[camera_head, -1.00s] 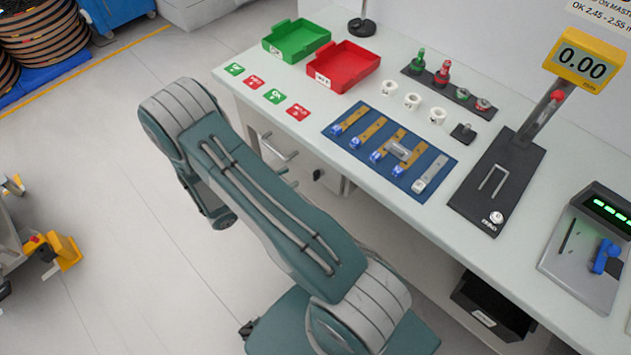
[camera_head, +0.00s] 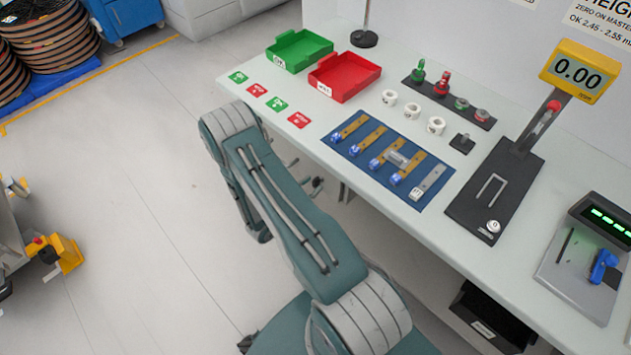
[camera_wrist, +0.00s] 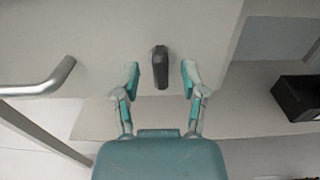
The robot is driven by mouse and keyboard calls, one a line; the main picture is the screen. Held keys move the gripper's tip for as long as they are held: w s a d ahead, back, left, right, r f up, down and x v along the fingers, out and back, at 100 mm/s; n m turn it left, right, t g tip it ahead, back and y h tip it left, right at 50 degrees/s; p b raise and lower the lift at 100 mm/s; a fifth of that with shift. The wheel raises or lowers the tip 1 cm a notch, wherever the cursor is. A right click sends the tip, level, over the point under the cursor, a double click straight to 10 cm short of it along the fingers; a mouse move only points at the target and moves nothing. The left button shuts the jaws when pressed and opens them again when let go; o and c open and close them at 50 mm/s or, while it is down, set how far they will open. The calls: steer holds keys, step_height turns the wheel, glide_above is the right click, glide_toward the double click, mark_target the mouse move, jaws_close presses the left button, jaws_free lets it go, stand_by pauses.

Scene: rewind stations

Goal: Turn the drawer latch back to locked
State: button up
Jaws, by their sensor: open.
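The dark drawer latch (camera_wrist: 157,64) shows in the wrist view as a narrow upright knob on the pale drawer front (camera_wrist: 105,55). My gripper (camera_wrist: 160,78) is open, with one fingertip on each side of the latch. Gaps show between the fingers and the latch, so it appears not to be gripped. The drawer's bar handle (camera_wrist: 40,82) is at the left in the wrist view. In the head view my arm covers most of the drawer area, and my fingers are not clearly seen.
Above is the worktable (camera_head: 385,215) with a green tray (camera_head: 300,50), a red tray (camera_head: 345,77), a blue mat (camera_head: 345,146) of strips and a gauge (camera_head: 578,75). A black bin (camera_wrist: 298,98) sits at the right in the wrist view. Open floor lies left of my arm.

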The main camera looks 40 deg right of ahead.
steer(key=shift+w+d, duration=0.1)
steer(key=shift+d, duration=0.75)
jaws_close()
steer(key=shift+n, duration=0.3)
steer(key=n, duration=0.3)
steer(key=shift+w+n, duration=0.15)
steer(key=shift+n, duration=0.25)
steer(key=n, duration=0.4)
steer(key=shift+w+n, duration=0.1)
steer(key=shift+n, duration=0.2)
steer(key=n, duration=0.4)
steer(key=shift+f+n, duration=0.1)
steer(key=shift+n, duration=0.2)
steer(key=shift+f+n, duration=0.15)
steer(key=shift+n, duration=2.05)
